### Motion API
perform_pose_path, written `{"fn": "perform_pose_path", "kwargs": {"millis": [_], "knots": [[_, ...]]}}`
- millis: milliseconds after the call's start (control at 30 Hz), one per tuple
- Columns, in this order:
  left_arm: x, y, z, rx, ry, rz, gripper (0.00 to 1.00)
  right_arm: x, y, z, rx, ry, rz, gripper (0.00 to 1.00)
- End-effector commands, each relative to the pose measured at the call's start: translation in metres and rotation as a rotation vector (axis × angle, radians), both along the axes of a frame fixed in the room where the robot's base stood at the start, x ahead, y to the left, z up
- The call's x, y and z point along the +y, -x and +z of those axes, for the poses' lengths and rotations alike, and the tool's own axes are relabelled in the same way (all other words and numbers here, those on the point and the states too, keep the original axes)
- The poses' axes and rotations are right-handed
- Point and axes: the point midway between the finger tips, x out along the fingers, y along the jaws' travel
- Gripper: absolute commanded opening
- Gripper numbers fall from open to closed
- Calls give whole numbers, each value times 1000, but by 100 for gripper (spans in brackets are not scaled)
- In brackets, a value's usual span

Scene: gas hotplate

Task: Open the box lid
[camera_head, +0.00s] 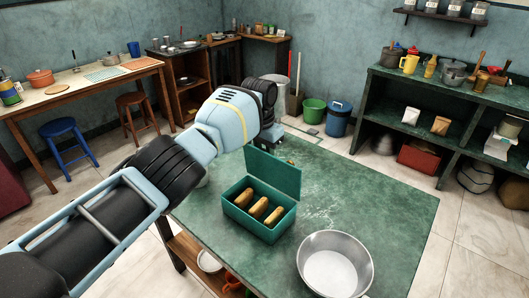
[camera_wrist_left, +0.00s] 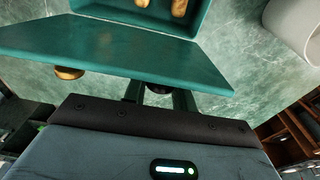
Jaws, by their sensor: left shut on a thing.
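The green box (camera_head: 262,224) stands on the green-topped table and holds several brown oblong pieces (camera_head: 257,207). Its lid (camera_head: 273,174) is raised, standing steeply up at the back edge. In the left wrist view the lid (camera_wrist_left: 110,45) spans the picture, with the box's inside (camera_wrist_left: 140,10) beyond it. My left gripper (camera_head: 270,134) reaches in from the left and is behind the raised lid, its fingertips partly hidden. In the left wrist view the gripper (camera_wrist_left: 160,96) is shut at the lid's edge. My right gripper is not in view.
A large metal bowl (camera_head: 335,265) stands on the table (camera_head: 385,205) to the right of the box. The table's right side is otherwise clear. Shelves (camera_head: 375,95) stand at the right wall, and a green bucket (camera_head: 314,110) and a blue bin (camera_head: 339,119) behind.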

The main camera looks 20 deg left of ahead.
Motion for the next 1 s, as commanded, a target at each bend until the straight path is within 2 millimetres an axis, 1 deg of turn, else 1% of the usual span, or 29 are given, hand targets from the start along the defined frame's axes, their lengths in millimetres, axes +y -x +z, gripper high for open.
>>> {"fn": "perform_pose_path", "kwargs": {"millis": [33,167,200,500,567,800,1000], "knots": [[0,1,-2,5,-2,0,28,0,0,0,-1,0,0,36],[0,1,-2,5,-1,0,45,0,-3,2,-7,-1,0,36],[0,1,-2,4,0,0,47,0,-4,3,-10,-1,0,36],[0,1,2,2,-1,0,47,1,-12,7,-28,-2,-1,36],[0,1,7,1,0,0,47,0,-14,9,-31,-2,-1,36],[1,4,45,-3,1,-1,47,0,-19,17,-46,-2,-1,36],[2,7,69,1,0,0,47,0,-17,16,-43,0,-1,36]]}}
